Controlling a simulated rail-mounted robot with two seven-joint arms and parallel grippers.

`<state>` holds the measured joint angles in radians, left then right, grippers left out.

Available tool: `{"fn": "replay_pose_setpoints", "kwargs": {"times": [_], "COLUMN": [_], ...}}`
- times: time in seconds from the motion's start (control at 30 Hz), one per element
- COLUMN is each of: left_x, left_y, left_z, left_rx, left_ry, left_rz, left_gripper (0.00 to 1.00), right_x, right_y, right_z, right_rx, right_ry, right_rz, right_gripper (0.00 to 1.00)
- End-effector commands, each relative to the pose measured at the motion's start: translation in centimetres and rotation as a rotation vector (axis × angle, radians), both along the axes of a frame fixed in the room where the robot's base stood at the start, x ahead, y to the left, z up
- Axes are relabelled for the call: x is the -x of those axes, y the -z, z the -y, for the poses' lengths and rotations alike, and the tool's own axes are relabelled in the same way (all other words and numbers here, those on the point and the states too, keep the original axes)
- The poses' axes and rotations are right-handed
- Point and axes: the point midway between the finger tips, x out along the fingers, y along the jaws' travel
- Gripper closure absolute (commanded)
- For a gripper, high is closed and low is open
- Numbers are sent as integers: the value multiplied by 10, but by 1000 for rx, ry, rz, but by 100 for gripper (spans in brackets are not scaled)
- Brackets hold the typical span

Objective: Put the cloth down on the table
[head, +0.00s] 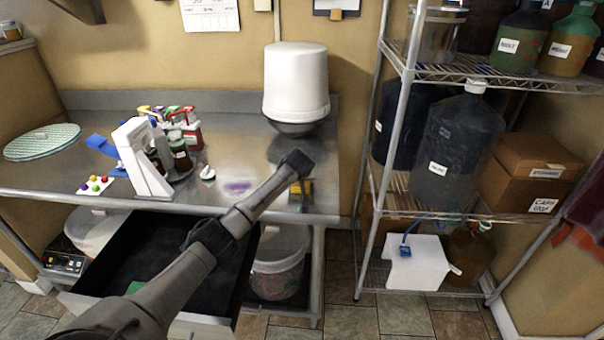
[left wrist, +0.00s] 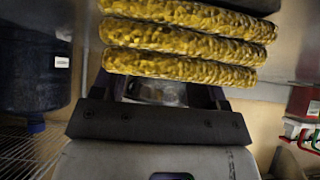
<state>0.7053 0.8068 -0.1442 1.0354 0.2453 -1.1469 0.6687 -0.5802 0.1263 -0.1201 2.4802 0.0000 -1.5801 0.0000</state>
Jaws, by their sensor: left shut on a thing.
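The cloth (left wrist: 185,42) is yellow and bumpy, showing as several stacked folds in the left wrist view, right in front of my left gripper. In the head view only a small yellow part of it (head: 304,187) shows beside the gripper. My left gripper (head: 296,165) is shut on the cloth over the right part of the steel table (head: 225,155). The fingertips are largely hidden, and I cannot tell whether the cloth touches the table. My right gripper is not in view.
A white container (head: 296,85) stands behind my gripper. A white stand (head: 142,160), jars and coloured clamps fill the table's left-middle. A purple smudge (head: 237,188) marks the bare top. An open black drawer (head: 160,255) juts out below. A wire shelf (head: 440,205) stands to the right.

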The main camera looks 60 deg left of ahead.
Motion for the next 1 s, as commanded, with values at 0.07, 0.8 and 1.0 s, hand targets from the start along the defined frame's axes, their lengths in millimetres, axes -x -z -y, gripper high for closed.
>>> {"fn": "replay_pose_setpoints", "kwargs": {"times": [0.07,0.8,1.0], "left_x": [0,0,3], "left_y": [-1,2,-6], "left_z": [0,0,3], "left_rx": [-1,0,-1], "left_ry": [0,-1,1], "left_rz": [1,-1,0], "left_gripper": [59,7,7], "right_x": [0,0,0], "right_y": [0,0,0], "right_z": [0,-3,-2], "right_rx": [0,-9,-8], "right_ry": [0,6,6], "right_rz": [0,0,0], "right_gripper": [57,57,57]}}
